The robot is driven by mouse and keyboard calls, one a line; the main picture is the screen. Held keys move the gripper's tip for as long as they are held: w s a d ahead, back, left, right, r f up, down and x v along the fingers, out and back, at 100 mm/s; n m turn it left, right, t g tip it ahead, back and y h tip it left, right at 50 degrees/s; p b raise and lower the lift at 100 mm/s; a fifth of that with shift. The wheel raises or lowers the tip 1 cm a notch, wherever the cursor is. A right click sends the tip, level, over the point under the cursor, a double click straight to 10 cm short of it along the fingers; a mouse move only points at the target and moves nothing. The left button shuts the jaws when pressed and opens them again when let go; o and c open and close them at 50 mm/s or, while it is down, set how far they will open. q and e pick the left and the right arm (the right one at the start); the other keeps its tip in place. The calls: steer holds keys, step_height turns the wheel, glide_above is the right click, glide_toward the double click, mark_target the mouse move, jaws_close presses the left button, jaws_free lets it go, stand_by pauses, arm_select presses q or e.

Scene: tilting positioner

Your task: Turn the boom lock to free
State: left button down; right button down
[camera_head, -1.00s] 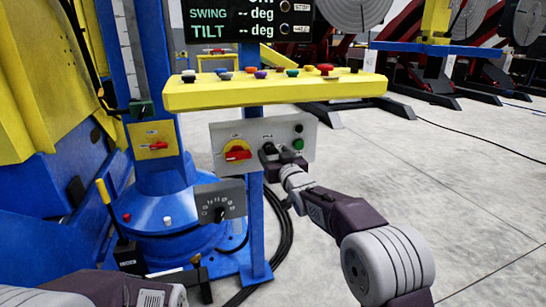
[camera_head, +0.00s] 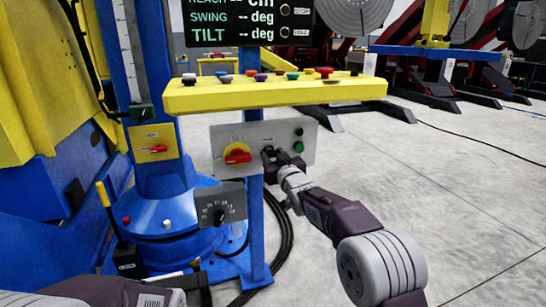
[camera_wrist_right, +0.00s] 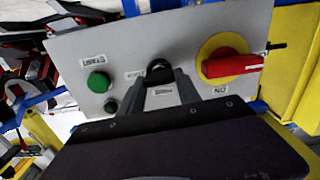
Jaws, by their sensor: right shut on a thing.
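A grey panel (camera_head: 306,165) hangs under the yellow console. A small black knob (camera_wrist_right: 158,70) sits at its middle, between a green button and a red handle on a yellow disc. My right gripper (camera_head: 271,158) is shut on this knob; its fingers (camera_wrist_right: 160,92) reach it in the right wrist view and partly hide it. The label beside the knob is too small to read, so I cannot tell whether it is the boom lock.
A red rotary switch (camera_head: 237,154) is close to the knob, with a green button (camera_head: 298,147) on the other side. A yellow plate with a red lever (camera_head: 154,147) is on the blue column. A dial plate (camera_head: 232,204) hangs lower. Open floor lies at right.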

steer(key=n, duration=0.2)
steer(key=n+b, duration=0.1)
steer(key=n, duration=0.2)
steer(key=shift+a+f, duration=0.15)
steer(key=n+b, duration=0.1)
steer(key=n, duration=0.2)
steer(key=shift+s+f+n, duration=0.1)
steer(key=shift+n, duration=0.2)
steer(key=shift+a+f+n+b, duration=0.1)
steer(key=shift+n+b, duration=1.15)
steer(key=shift+n, duration=0.9)
steer(key=shift+f+n+b, duration=0.1)
steer(key=shift+n+b, duration=1.15)
steer(key=shift+n, duration=0.9)
steer(key=shift+r, duration=0.1)
steer(key=c, duration=0.8)
jaws_free()
steer(key=shift+c, duration=0.2)
steer(key=shift+s, duration=0.1)
